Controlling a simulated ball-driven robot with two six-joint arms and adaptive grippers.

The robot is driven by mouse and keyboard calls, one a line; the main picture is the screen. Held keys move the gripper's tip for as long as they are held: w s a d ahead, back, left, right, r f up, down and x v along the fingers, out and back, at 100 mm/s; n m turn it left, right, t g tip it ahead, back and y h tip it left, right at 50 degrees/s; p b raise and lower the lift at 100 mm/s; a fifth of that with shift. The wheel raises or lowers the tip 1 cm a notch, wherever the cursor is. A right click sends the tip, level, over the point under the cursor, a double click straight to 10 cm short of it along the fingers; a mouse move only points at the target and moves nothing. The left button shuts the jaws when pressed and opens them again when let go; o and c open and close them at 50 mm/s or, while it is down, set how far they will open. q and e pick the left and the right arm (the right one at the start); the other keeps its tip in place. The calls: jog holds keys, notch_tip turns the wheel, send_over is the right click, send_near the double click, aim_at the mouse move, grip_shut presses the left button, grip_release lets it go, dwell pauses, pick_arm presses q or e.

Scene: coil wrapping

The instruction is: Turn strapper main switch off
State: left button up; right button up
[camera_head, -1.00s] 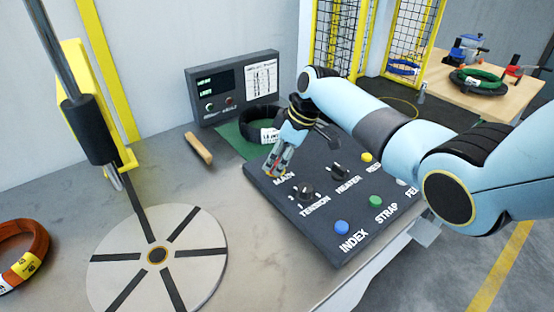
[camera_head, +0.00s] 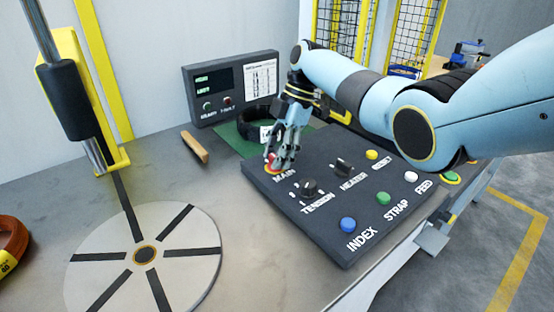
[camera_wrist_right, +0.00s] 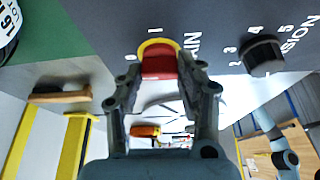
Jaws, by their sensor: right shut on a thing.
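The main switch (camera_head: 272,164) is a red knob on a yellow ring at the far left corner of the dark control panel (camera_head: 330,225). In the right wrist view the red switch (camera_wrist_right: 159,63) sits between the fingertips, with marks 0 and 1 beside it. My right gripper (camera_head: 279,163) is over the MAIN label and shut on the switch. In the right wrist view my right gripper (camera_wrist_right: 162,82) has a finger on each side of the knob. The fingers partly hide the switch in the head view. My left gripper is out of view.
The tension knob (camera_head: 309,187), heater knob (camera_head: 343,165) and blue index button (camera_head: 348,224) are close by on the panel. A display box (camera_head: 232,90) stands behind. A round turntable (camera_head: 180,262) lies left, and a wooden-handled tool (camera_head: 195,147) lies on the bench.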

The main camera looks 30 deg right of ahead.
jog(key=shift+n, duration=0.5)
jog(key=o, duration=1.2)
jog(key=shift+c, duration=0.2)
jog(key=shift+w+d+r, duration=0.1)
jog(key=shift+r, duration=0.1)
jog(key=v, duration=1.1)
jog(key=shift+r, duration=0.3)
jog(key=shift+f, duration=0.1)
